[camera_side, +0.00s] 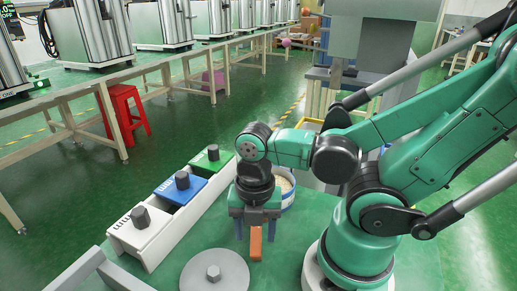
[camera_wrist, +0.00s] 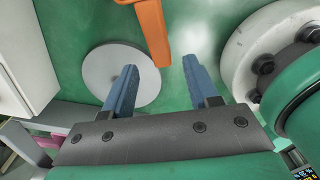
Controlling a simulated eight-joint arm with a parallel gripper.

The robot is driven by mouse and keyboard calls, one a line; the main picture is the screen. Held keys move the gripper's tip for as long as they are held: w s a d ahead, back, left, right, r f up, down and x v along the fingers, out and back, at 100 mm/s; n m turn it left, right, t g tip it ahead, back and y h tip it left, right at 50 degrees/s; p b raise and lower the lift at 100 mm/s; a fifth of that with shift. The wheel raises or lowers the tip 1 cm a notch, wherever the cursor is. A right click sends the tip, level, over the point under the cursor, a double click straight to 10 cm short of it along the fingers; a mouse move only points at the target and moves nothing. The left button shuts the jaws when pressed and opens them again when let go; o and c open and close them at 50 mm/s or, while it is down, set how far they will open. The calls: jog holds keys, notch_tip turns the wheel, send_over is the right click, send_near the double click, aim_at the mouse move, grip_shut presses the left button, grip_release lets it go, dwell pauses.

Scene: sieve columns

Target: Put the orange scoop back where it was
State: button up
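The orange scoop (camera_side: 256,244) shows in the side view as a short orange piece just below and between the fingers of my gripper (camera_side: 255,236). In the wrist view the orange scoop (camera_wrist: 152,25) runs in from the top edge, and its near end lies between the tips of the two blue fingers of my gripper (camera_wrist: 160,64). The fingers are apart, with gaps on both sides of the scoop. The rest of the scoop is cut off in the wrist view. Whether it touches the table is hard to tell.
A round tub (camera_side: 289,190) of pale contents stands behind my gripper, partly hidden. A row of white, blue (camera_side: 182,188) and green knobbed boxes runs along the left. A grey knobbed disc (camera_side: 214,275) lies in front. Bare green table (camera_side: 310,215) shows on the right.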

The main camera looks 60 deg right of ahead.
jog(key=shift+r, duration=0.15)
notch_tip(320, 180, up, 12)
jog(key=w+d+f+m+t, duration=0.1)
jog(key=w+m, duration=0.4)
jog(key=m, duration=0.6)
jog(key=w+f+m+t, duration=0.3)
jog(key=w+m+t, duration=0.2)
jog(key=m, duration=0.6)
jog(key=shift+d+f+m+t, duration=0.25)
jog(key=shift+d+m+t, duration=0.1)
jog(key=shift+t, duration=0.25)
